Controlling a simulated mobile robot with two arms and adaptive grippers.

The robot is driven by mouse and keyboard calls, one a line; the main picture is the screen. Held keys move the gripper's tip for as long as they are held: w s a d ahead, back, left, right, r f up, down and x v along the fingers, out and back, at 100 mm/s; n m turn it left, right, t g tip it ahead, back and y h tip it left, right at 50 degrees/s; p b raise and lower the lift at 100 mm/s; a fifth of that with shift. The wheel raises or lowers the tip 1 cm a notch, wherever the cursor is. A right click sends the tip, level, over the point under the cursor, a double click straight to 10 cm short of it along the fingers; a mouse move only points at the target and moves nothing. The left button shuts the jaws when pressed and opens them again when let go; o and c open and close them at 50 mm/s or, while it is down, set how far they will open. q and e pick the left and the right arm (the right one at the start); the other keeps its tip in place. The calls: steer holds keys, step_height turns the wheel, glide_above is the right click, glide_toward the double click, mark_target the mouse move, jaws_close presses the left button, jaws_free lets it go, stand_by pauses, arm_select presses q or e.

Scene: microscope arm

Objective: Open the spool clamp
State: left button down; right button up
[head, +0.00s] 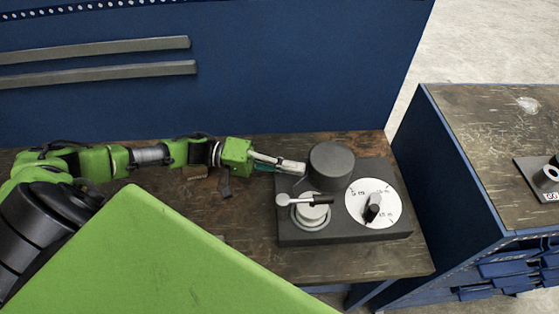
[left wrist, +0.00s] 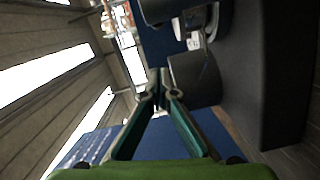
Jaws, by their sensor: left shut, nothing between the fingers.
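The spool clamp device is a dark grey block (head: 345,232) on the brown workbench in the head view. On it stand a dark round cylinder (head: 332,163), a silver round post with a lever handle (head: 314,199), and a white dial with a black knob (head: 373,207). I cannot tell which part is the clamp itself. My left gripper (head: 301,168) is shut and empty, its tips just left of the dark cylinder and behind the lever. In the left wrist view the gripper's fingers (left wrist: 159,78) meet, with dark device surfaces close to the right. My right gripper is not in view.
The workbench top (head: 225,222) is mostly free left of the device, apart from small dark pieces near my left wrist. A blue panel (head: 270,70) with grey rails rises behind the bench. A second bench (head: 470,140) stands at the right, across a gap.

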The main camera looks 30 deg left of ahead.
mark_target(310, 193)
arm_select(q)
steer(key=x, duration=0.2)
steer(key=p+x, duration=0.1)
steer(key=x, duration=0.1)
steer(key=shift+r, duration=0.25)
steer(key=shift+s+d+f+p, duration=0.2)
steer(key=shift+s+d+p, duration=0.2)
steer(key=shift+s, duration=0.1)
steer(key=shift+s+d+f+p, duration=0.25)
steer(key=shift+s+p, duration=0.15)
steer(key=shift+s, duration=0.1)
steer(key=shift+s+d+f, duration=0.15)
steer(key=shift+s+d, duration=0.2)
steer(key=shift+s, duration=0.4)
steer(key=shift+w+f, duration=0.1)
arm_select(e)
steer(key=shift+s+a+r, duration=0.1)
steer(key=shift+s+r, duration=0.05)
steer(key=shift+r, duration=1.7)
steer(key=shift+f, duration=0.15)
